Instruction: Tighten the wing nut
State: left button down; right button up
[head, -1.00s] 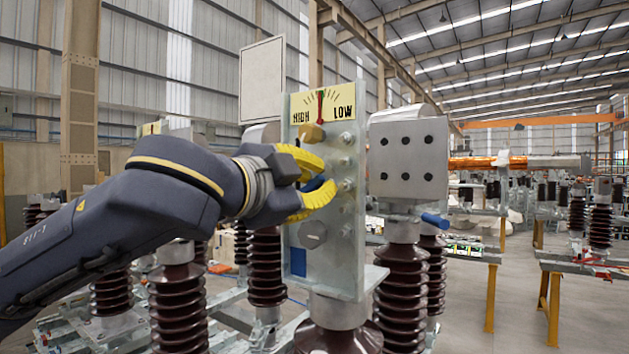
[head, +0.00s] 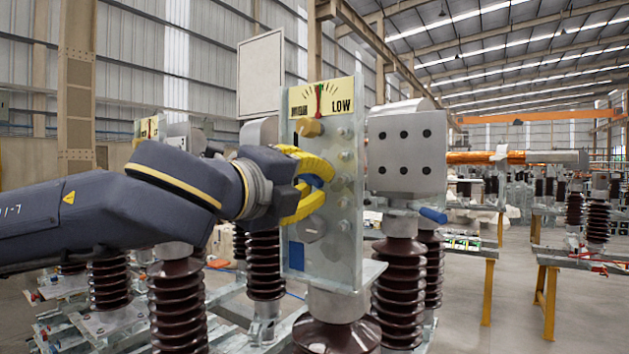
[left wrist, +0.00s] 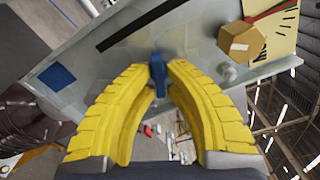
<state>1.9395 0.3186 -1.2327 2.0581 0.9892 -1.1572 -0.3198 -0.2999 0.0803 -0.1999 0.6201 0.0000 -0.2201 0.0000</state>
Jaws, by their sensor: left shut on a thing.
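The blue wing nut (head: 313,181) is on the upright pale metal plate (head: 335,235), mostly covered by my fingers in the head view. In the left wrist view the wing nut (left wrist: 157,70) shows between the two yellow fingertips. My left gripper (head: 323,184) is shut on it, one finger above and one below in the head view. A yellow HIGH/LOW gauge (head: 342,88) with a needle is at the plate's top. A brass hexagonal knob (head: 308,127) sits just below the gauge. My right gripper is out of view.
Several bolt heads (head: 343,156) run down the plate's right side. A grey box with black holes (head: 407,152) stands close to the right, with a blue handle (head: 433,215) below it. Brown ribbed insulators (head: 401,285) stand around the plate.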

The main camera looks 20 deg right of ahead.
pick_arm(q)
jog(key=m, duration=0.6)
jog(key=shift+w+a+f, duration=0.15)
jog(key=shift+f, duration=0.05)
jog(key=shift+w+a+f+m, duration=0.1)
jog(key=shift+m, duration=1.3)
jog(key=shift+w+f+m, duration=0.1)
jog(key=shift+m, duration=1.3)
jog(key=c, duration=1.5)
grip_release()
jog(key=v, duration=1.2)
jog(key=shift+r, duration=0.1)
